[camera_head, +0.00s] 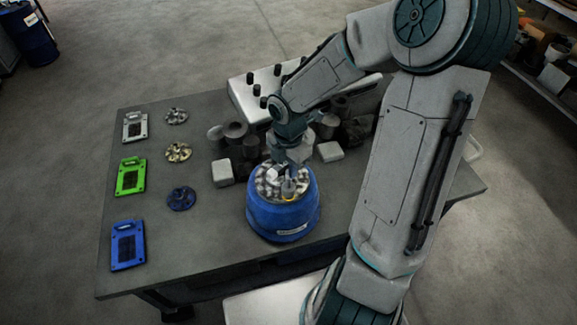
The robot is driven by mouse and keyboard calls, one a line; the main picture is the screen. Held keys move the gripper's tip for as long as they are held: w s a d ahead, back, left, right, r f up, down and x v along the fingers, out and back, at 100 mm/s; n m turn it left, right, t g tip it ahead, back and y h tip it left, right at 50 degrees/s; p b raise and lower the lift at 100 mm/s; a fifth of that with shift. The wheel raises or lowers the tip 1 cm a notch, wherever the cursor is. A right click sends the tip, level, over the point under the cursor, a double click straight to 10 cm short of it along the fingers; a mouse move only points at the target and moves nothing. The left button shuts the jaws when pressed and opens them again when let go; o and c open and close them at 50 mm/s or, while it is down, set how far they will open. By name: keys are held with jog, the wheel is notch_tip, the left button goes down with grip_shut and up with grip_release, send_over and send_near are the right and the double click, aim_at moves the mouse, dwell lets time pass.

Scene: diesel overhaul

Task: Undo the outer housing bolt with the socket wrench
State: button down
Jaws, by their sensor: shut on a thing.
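The blue round housing (284,219) stands upright near the front middle of the table, with a grey, metallic top. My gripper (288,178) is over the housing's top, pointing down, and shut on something. The held thing is small and mostly hidden by the gripper; I cannot make out its shape or say for sure that it is the socket wrench. A small yellowish spot shows beside the gripper on the housing top. The outer housing bolt cannot be picked out at this size.
On the table (165,262) at left lie white (135,126), green (131,177) and blue (128,245) plates, beside several small round parts. Grey cylinders and blocks (235,130) crowd behind the housing. A white slab with dark pegs (247,92) lies at the back.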

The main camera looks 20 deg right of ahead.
jog(key=m+b, duration=0.1)
jog(key=m, duration=0.4)
jog(key=shift+f+m, duration=0.1)
jog(key=shift+m, duration=0.2)
jog(key=m+b, duration=0.2)
jog(key=m, duration=0.2)
jog(key=shift+m, duration=1)
